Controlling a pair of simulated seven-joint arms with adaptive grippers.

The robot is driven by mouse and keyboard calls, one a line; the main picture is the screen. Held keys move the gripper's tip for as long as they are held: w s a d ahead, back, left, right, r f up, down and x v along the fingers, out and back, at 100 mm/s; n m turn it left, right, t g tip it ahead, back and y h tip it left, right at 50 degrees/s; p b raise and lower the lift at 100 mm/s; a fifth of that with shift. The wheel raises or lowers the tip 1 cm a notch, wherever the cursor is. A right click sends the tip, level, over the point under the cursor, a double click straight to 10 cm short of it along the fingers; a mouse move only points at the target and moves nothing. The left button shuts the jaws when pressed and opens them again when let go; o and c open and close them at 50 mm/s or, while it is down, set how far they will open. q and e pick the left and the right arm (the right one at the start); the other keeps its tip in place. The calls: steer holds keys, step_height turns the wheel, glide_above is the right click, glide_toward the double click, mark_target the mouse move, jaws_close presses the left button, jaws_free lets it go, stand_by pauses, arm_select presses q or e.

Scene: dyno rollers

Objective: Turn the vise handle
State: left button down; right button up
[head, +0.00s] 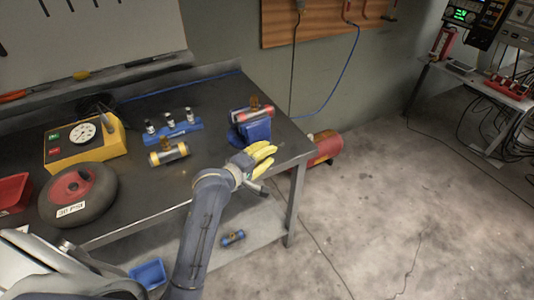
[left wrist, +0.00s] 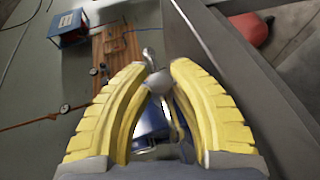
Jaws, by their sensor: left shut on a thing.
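The blue vise (head: 251,131) is at the right end of the dark workbench, with a red cylindrical part (head: 245,114) at its top. My left gripper (head: 268,151), with yellow fingers, is at the front of the vise. In the left wrist view its two fingers (left wrist: 158,75) close around the metal vise handle (left wrist: 150,54); the rounded end of the handle shows between the fingertips. Part of the blue vise (left wrist: 150,122) shows between the fingers. The fingers hide much of the handle. My right gripper is not in view.
On the bench (head: 135,222) are a yellow gauge box (head: 70,146), a black wheel with a red hub (head: 80,193), a cylinder with yellow ends (head: 168,154), a blue holder (head: 172,130) and a red bin (head: 12,192). A red tank (head: 325,147) stands on the floor beyond the bench's right edge.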

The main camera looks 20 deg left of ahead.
arm_select(q)
steer(key=shift+m+g+y, duration=0.6)
steer(key=shift+g+y, duration=0.3)
steer(key=shift+g, duration=0.8)
steer(key=c, duration=1.2)
jaws_free()
steer(key=shift+v, duration=3.75)
steer(key=shift+o, duration=0.2)
steer(key=shift+r, duration=0.1)
